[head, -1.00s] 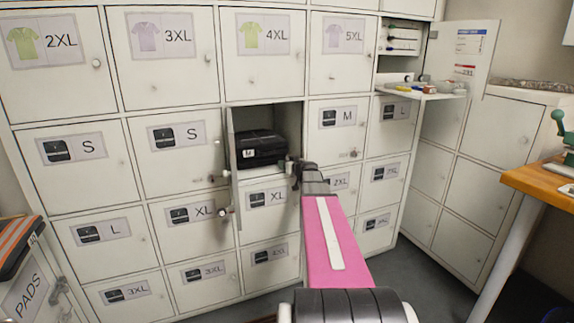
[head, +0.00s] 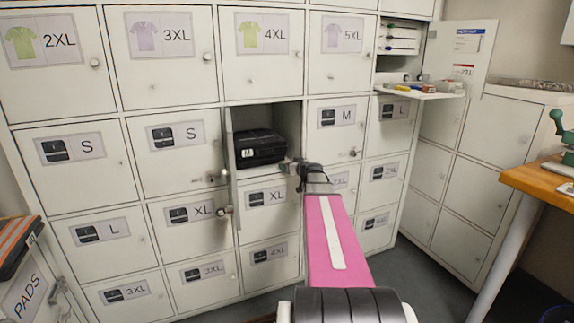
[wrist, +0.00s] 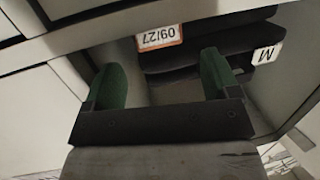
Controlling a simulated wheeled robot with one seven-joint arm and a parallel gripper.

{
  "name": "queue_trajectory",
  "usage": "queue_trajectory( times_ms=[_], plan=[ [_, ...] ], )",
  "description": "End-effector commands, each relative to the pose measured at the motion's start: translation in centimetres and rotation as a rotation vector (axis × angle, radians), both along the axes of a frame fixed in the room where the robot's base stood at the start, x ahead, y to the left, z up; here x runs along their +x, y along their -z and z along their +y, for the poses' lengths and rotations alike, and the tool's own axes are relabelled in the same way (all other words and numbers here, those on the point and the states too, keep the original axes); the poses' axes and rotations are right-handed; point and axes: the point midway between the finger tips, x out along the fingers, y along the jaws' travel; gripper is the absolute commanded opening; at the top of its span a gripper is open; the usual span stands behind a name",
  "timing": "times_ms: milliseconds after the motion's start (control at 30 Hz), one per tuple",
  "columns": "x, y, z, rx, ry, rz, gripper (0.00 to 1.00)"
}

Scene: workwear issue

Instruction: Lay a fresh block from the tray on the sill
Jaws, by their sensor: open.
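A white fold-down ledge (head: 440,95), likely the sill, juts out below an open compartment at the upper right in the head view. Small coloured items (head: 428,87) lie on it, some block-like, too small to identify. My gripper (head: 292,167) is left of and below the ledge, at the front right of an open locker. In the wrist view my gripper (wrist: 160,82) has its green fingers wide apart with nothing between them. Black folded packs (wrist: 210,45) lie beyond the fingers, tagged M and 09/27.
The open locker holds a black pack (head: 260,147); its narrow open door (head: 234,185) stands out on the left. Shut lockers surround it. An open door (head: 462,55) stands right of the ledge. A wooden table (head: 545,182) is at the right.

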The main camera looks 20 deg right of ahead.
Motion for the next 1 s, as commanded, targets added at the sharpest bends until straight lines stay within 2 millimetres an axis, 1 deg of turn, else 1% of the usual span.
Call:
queue_trajectory(
  times_ms=[33, 200, 300, 400, 533, 1000],
  plan=[
    [-1.5, -0.2, -0.2, 0.0, 0.002, 0.0, 0.82],
    [-4.9, -0.8, -0.9, 0.0, 0.003, 0.0, 0.82],
    [-6.5, -1.0, -1.3, 0.0, 0.001, 0.0, 0.82],
    [-7.5, -1.2, -1.6, 0.0, 0.001, 0.0, 0.82],
    [-7.9, -1.2, -1.8, 0.0, 0.001, 0.0, 0.82],
    [-7.8, -1.2, -1.8, 0.0, 0.0, 0.0, 0.82]
  ],
)
